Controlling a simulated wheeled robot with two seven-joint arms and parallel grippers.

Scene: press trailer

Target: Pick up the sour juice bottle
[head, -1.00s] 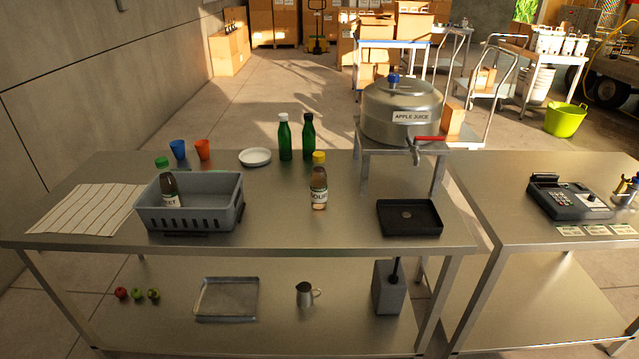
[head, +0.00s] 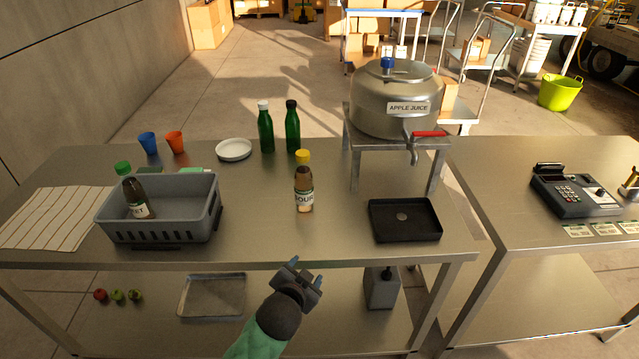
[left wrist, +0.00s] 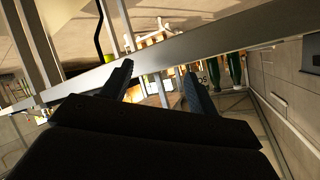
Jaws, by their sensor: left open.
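The sour juice bottle (head: 304,193) stands upright on the steel table. It has a brown body, a yellow cap and a white label. My left gripper (head: 306,265) is open and empty at the table's front edge, in front of the bottle and apart from it. In the left wrist view its two dark fingers (left wrist: 161,82) are spread, with the table edge crossing beyond them. The sour bottle is hard to make out there. My right gripper is not in view.
A grey crate (head: 160,229) holding a green-capped bottle (head: 134,195) stands left. Two green bottles (head: 279,130) and a plate (head: 234,149) are behind. The apple juice dispenser (head: 392,98) and black tray (head: 404,231) are right. Table around the sour bottle is clear.

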